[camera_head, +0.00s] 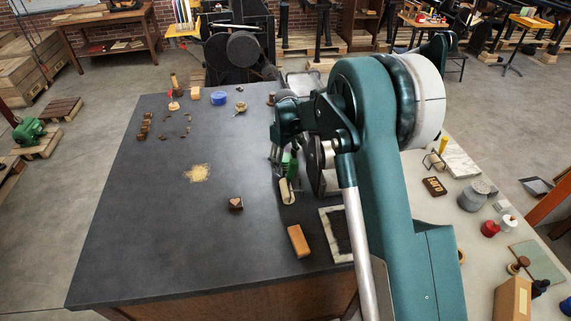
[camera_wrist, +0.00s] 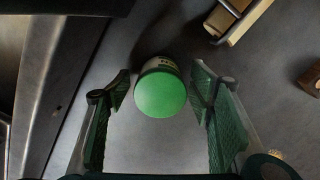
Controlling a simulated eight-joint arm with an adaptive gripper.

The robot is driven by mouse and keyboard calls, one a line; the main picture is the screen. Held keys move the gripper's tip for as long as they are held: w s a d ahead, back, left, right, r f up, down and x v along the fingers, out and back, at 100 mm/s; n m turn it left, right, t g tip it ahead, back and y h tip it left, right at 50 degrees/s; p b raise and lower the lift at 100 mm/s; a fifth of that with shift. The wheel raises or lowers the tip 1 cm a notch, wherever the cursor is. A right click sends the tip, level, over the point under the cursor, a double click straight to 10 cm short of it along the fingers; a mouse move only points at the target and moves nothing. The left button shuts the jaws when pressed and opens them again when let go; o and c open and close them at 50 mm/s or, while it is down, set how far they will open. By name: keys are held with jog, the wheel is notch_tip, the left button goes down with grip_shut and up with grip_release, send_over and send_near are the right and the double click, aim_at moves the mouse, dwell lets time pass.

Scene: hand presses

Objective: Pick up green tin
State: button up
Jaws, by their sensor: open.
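The green tin (camera_wrist: 160,95) stands between the two fingers of my gripper (camera_wrist: 159,80) in the wrist view, its round bright green lid towards the camera and a pale labelled side behind. The fingers are spread on both sides, with a gap visible on each side of the tin. In the head view my gripper (camera_head: 282,157) is low over the right part of the dark table, and a bright green patch (camera_head: 292,166) beside it looks like the tin, largely hidden by my arm.
A cream roller in a metal frame (camera_wrist: 238,18) lies close by at upper right in the wrist view. A tan block (camera_head: 299,241) and a framed panel (camera_head: 337,235) lie nearer the front. A small wooden block (camera_head: 236,204) sits left.

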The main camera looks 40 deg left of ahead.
aim_at(285, 157)
jog(key=shift+c, duration=0.2)
jog(key=c, duration=1)
jog(key=shift+r, duration=0.15)
jog(key=shift+c, duration=0.2)
jog(key=shift+r, duration=4.9)
